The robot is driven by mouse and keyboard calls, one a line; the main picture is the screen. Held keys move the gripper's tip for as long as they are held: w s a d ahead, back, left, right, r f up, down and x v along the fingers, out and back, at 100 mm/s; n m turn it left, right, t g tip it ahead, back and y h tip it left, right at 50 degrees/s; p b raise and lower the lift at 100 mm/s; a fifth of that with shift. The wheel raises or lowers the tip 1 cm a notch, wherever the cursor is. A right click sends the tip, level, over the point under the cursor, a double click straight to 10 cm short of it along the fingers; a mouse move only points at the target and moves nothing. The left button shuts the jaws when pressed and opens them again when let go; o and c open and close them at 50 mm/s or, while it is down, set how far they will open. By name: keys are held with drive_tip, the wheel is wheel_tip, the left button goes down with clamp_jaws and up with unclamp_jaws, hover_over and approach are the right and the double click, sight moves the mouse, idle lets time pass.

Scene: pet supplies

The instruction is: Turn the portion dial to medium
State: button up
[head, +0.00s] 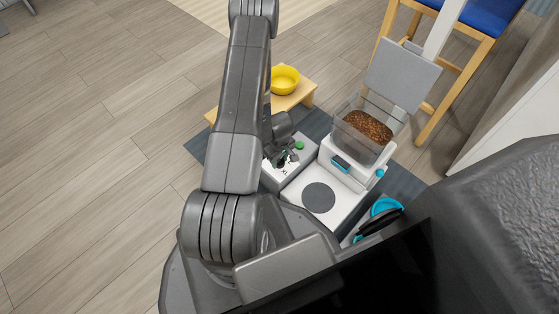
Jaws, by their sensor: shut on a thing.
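A light grey control box (270,180) sits on the dark mat beside the feeder. It has a green button (299,145) at its far right and small dark marks on its near part. My gripper (284,160) is over the top of this box, shut on the portion dial. The jaws hide the dial, so its pointer and setting cannot be read. My arm covers the left part of the box.
A feeder with a clear hopper of brown kibble (368,126) and an open grey lid (403,77) stands to the right. Its white base (340,209) has a grey disc. A yellow bowl (285,80) sits on a wooden stand behind. A blue scoop (385,207) lies near right.

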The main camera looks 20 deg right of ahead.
drive_tip(key=n+b, duration=0.1)
drive_tip(key=n, duration=0.4)
idle(0.6)
drive_tip(key=o, duration=1)
drive_tip(key=shift+c, duration=0.2)
wheel_tip(320, 180, up, 14)
drive_tip(key=p, duration=1.1)
drive_tip(key=shift+f, duration=0.2)
wheel_tip(320, 180, down, 14)
drive_tip(key=b, duration=1.1)
drive_tip(key=shift+r, duration=0.2)
